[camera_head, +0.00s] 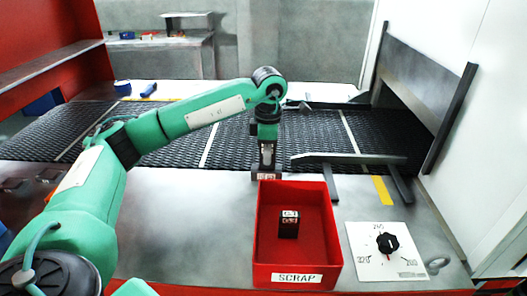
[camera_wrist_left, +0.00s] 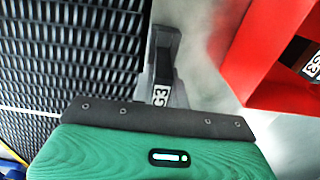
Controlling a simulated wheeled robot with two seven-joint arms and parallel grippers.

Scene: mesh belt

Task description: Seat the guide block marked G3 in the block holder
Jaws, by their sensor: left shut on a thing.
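My left gripper (camera_head: 266,160) points straight down at the front edge of the belt, shut on a small guide block. A label reading G3 (camera_wrist_left: 160,95) shows at the jaws in the wrist view. In the head view a dark piece with a white label (camera_head: 266,175) sits right under the fingers, at the deck. The jaws cover much of this spot, so I cannot tell block from block holder there, or whether the block is fully down. Another dark block (camera_head: 288,224) stands in the red scrap bin; its label also seems to read G3 in the wrist view (camera_wrist_left: 312,66). My right gripper is not in view.
The red bin marked SCRAP (camera_head: 262,262) stands just in front of the gripper. A dial panel (camera_head: 365,262) lies to its right. The dark mesh belt (camera_head: 225,150) runs behind, with a grey guide rail (camera_head: 345,158) to the right. The deck left of the bin is clear.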

